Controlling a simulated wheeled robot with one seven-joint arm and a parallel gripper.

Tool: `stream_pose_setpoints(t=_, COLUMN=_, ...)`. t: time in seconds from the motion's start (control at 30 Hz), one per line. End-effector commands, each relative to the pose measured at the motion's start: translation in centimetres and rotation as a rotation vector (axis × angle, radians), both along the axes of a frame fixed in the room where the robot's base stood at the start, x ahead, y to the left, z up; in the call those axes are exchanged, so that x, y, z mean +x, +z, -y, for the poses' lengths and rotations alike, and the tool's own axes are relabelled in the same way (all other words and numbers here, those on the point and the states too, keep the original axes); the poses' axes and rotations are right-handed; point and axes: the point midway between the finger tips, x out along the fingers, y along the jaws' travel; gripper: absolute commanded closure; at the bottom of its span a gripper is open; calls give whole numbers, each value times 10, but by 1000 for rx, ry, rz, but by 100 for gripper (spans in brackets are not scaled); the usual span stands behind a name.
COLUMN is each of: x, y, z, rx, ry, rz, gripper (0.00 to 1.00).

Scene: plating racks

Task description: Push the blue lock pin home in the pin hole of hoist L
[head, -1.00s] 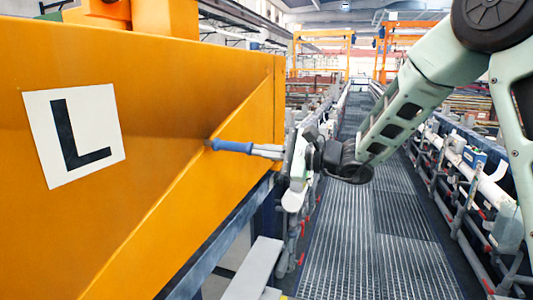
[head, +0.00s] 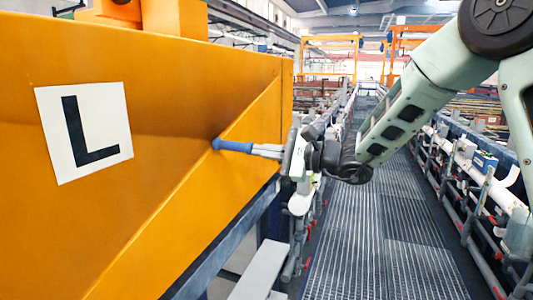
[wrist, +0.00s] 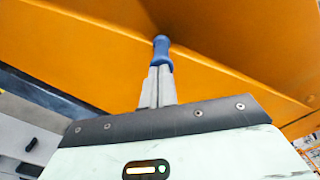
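Hoist L is the large orange panel (head: 190,110) on the left, with a white plate (head: 85,132) marked with a black L. The blue lock pin (head: 233,145) points at the sloping face of the panel, and its blue far end appears to meet the orange. My gripper (head: 266,151) is shut on the near end of the pin. In the wrist view, the pin (wrist: 161,50) stands straight out from between my fingertips (wrist: 157,85) against the orange panel. The pin hole is hidden behind the pin, so I cannot tell the depth.
A grey grated walkway (head: 380,240) runs away from me, with pipes and railings (head: 470,190) along its right side. A grey beam (head: 260,272) lies below the panel. Orange frames (head: 330,48) stand at the back.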

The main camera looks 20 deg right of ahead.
Motion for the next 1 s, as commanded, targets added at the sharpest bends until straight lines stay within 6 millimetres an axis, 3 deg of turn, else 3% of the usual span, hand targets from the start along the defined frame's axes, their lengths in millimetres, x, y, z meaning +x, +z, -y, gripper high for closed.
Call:
stream_pose_setpoints(t=0.37, x=1, y=-1, z=-1, rx=0, ry=-1, rz=0, gripper=100)
stream_pose_setpoints(t=0.87, x=-18, y=-1, z=25, rx=0, ry=-1, rz=0, gripper=100)
stream_pose_setpoints(t=1.0, x=-28, y=-3, z=40, rx=-1, ry=-4, rz=3, gripper=100)
